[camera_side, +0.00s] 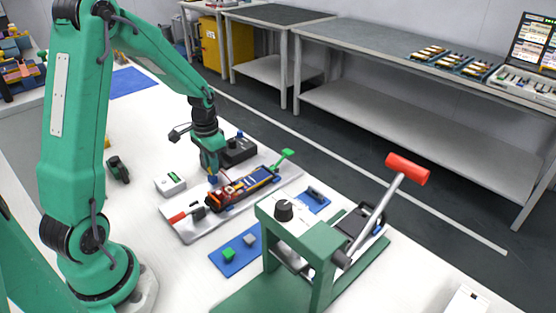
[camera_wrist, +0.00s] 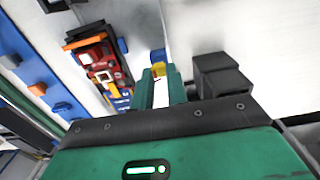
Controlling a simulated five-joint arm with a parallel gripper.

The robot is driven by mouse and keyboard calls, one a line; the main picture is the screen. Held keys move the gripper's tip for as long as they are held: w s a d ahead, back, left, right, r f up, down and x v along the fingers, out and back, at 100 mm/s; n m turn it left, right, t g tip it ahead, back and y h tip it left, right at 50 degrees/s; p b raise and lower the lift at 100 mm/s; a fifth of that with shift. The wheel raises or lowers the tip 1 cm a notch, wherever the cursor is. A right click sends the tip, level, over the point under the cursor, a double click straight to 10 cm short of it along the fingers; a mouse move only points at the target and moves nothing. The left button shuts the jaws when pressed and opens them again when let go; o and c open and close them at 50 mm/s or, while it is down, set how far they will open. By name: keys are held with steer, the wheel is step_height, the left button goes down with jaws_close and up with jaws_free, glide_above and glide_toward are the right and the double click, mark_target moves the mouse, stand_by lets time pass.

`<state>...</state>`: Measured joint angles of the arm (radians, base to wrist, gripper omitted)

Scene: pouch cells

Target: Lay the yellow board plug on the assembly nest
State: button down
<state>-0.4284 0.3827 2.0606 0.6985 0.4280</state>
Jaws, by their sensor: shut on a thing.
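My gripper (camera_wrist: 160,80) is shut on a small yellow plug (camera_wrist: 158,70), which shows between its two green fingertips in the wrist view. A blue block (camera_wrist: 157,55) shows right at the plug; I cannot tell whether it is joined to it. In the wrist view the nest (camera_wrist: 72,41) lies left of the fingers, apart from the plug. The plug's underside is hidden.
The nest is on a pale tray (camera_side: 180,226) with a red-handled tool (camera_side: 184,215). A blue mat (camera_side: 238,262) with small blocks and a green press with a red-handled lever (camera_side: 407,169) stand in front. A black box (camera_side: 237,150) is behind; a white box (camera_side: 170,184) is left.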

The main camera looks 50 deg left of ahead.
steer(key=shift+f, duration=0.55)
steer(key=c, duration=1.3)
jaws_free()
steer(key=shift+r, duration=0.1)
steer(key=shift+r, duration=3.85)
